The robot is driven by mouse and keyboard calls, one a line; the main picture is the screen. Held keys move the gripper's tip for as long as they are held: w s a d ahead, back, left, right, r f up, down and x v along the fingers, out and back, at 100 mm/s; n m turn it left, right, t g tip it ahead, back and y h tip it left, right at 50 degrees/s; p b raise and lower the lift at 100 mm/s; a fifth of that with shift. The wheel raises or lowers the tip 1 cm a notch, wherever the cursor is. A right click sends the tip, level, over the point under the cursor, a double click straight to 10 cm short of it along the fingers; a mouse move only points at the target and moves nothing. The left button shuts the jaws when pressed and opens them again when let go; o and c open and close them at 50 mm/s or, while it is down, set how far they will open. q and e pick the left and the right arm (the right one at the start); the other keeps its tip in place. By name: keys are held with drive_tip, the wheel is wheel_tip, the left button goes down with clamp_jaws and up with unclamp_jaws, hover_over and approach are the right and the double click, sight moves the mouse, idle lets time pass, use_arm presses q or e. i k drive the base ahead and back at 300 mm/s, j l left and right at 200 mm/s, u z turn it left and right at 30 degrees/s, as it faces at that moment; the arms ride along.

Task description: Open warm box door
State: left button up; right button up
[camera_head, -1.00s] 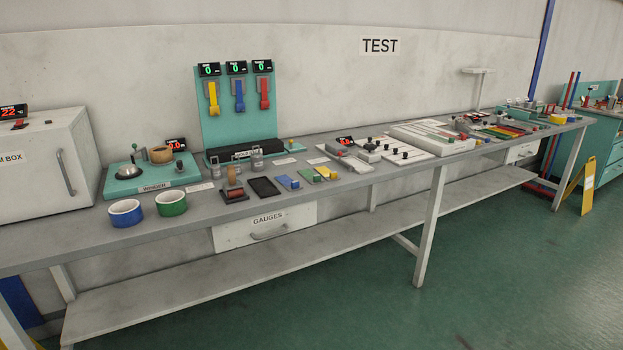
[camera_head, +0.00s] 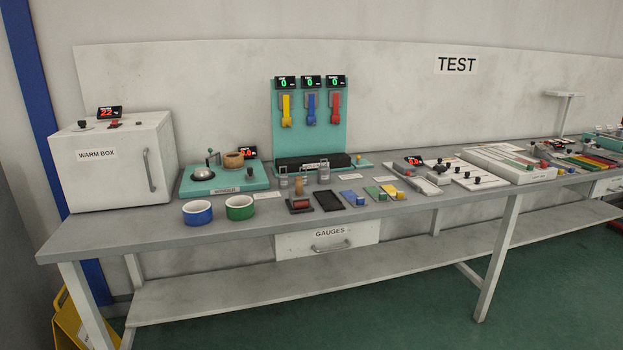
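The warm box (camera_head: 110,175) is a white cabinet at the left end of the grey bench. Its front carries a "WARM BOX" label, and a grey vertical bar handle (camera_head: 149,170) is at the front's right side. The door looks shut. On top are a red display reading 22 (camera_head: 109,112), a red switch (camera_head: 115,123) and a dark knob (camera_head: 83,124). Neither of my grippers shows in the head view.
The grey bench (camera_head: 130,232) runs to the right. A blue tape roll (camera_head: 197,212), a green tape roll (camera_head: 239,207) and the teal winder (camera_head: 222,183) stand right of the box. A yellow object (camera_head: 75,325) stands on the floor at lower left.

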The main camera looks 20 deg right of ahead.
sight(100, 170)
drive_tip(key=i+j+u, duration=0.15)
drive_tip(key=i+j, duration=0.25)
drive_tip(key=j, duration=0.2)
drive_tip(key=i+j+u, duration=0.15)
drive_tip(key=i+j, duration=0.3)
drive_tip(key=j, duration=0.1)
